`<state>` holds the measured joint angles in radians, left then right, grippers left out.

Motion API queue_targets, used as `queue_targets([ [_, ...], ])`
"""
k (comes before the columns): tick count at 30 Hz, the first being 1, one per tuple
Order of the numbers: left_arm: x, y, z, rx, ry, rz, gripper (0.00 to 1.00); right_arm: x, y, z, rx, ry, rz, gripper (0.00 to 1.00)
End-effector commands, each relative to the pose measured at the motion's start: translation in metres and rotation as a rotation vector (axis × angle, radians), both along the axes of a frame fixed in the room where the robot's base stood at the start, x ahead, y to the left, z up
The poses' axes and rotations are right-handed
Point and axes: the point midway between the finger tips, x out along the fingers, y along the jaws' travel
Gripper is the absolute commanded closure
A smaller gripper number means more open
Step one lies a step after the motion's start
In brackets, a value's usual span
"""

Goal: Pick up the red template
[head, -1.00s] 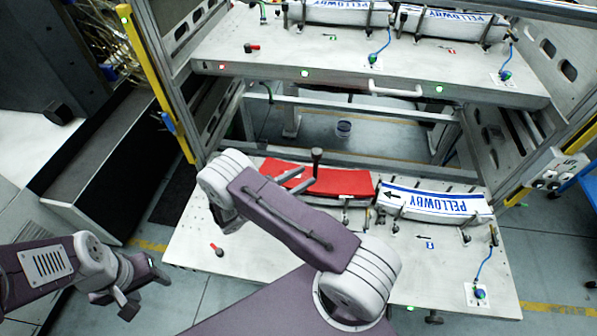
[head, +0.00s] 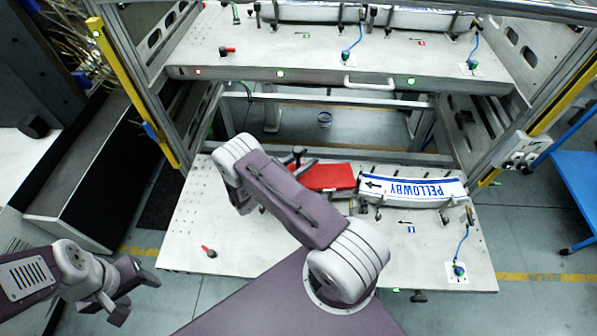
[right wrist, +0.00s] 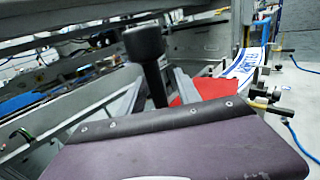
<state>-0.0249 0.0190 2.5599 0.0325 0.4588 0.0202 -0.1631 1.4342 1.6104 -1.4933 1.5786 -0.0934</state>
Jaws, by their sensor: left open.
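The red template (head: 328,177) lies on the lower white shelf board, left of a white PELLOWBY label strip (head: 413,190). My right arm crosses in front of the template and hides its left part. In the right wrist view, part of the red template (right wrist: 203,90) shows beyond a purple cover, partly hidden by it. My left gripper (head: 122,292) is open and empty, low at the left, away from the board.
The upper shelf (head: 310,75) with more label strips and a front handle overhangs behind. Black knobs and clamps stand around the template, one a black-topped post (right wrist: 147,50). A yellow upright (head: 130,90) is at left, a blue table (head: 585,195) at right.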

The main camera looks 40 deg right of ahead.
Motion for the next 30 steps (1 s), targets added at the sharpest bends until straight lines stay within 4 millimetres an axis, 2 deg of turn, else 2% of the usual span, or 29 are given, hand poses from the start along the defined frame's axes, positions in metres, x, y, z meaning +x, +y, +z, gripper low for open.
queue_targets([
  [3, -0.0001, 0.0, -0.0007, 0.0, 0.0, 0.0, 0.45, 0.0001, 0.0004, -0.0006, 0.0, 0.0, 0.001, 0.6],
  [7, -0.0001, 0.0001, -0.0007, 0.0, 0.0, 0.0, 0.45, 0.0001, 0.0006, -0.0005, 0.0, 0.0, 0.001, 0.97],
  [8, -0.0001, 0.0001, -0.0007, 0.0, 0.0, 0.0, 0.45, 0.0001, 0.0006, -0.0005, 0.0, 0.0, 0.0, 1.0],
  [30, 0.0, 0.0, -0.0007, 0.0, 0.0, 0.0, 0.45, 0.0, 0.0005, -0.0005, 0.001, 0.0, 0.0, 1.0],
])
